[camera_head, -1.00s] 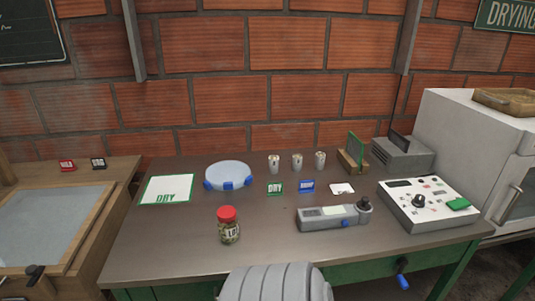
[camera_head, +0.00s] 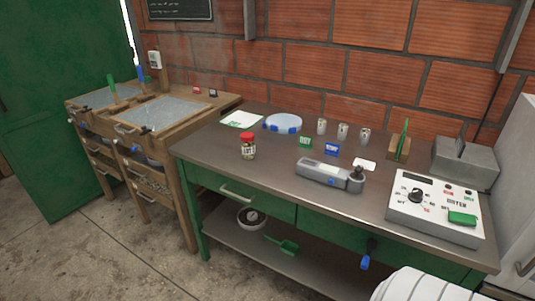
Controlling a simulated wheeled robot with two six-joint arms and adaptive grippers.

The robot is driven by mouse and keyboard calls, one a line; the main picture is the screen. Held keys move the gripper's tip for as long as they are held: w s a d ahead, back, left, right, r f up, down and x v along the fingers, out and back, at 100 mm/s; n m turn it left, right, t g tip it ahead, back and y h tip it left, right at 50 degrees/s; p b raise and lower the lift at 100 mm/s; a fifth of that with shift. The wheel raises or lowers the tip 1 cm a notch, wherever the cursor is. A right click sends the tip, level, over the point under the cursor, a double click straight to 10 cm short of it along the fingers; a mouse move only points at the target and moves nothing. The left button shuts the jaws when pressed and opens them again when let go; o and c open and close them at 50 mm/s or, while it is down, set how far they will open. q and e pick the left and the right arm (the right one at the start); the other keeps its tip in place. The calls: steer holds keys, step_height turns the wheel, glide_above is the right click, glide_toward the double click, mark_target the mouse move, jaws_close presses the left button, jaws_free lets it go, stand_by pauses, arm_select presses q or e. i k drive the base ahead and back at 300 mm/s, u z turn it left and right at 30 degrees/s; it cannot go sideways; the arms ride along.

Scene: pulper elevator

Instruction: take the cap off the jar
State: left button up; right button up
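The jar (camera_head: 248,152) is a small clear jar with greenish contents and a label. It stands upright on the dark table, near its front edge, left of centre. Its red cap (camera_head: 247,137) sits on top of it. Neither of my grippers is in view.
The grey table (camera_head: 225,148) also bears a grey handheld device (camera_head: 329,174), a white control box (camera_head: 434,209), several small cans, a blue-footed round dish (camera_head: 283,123) and small signs. A wooden bench (camera_head: 150,115) adjoins on the left. A ribbed white chair back (camera_head: 425,286) stands at the front right. Floor is clear at the front left.

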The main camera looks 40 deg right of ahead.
mark_target(249, 149)
steer(key=z, duration=1.25)
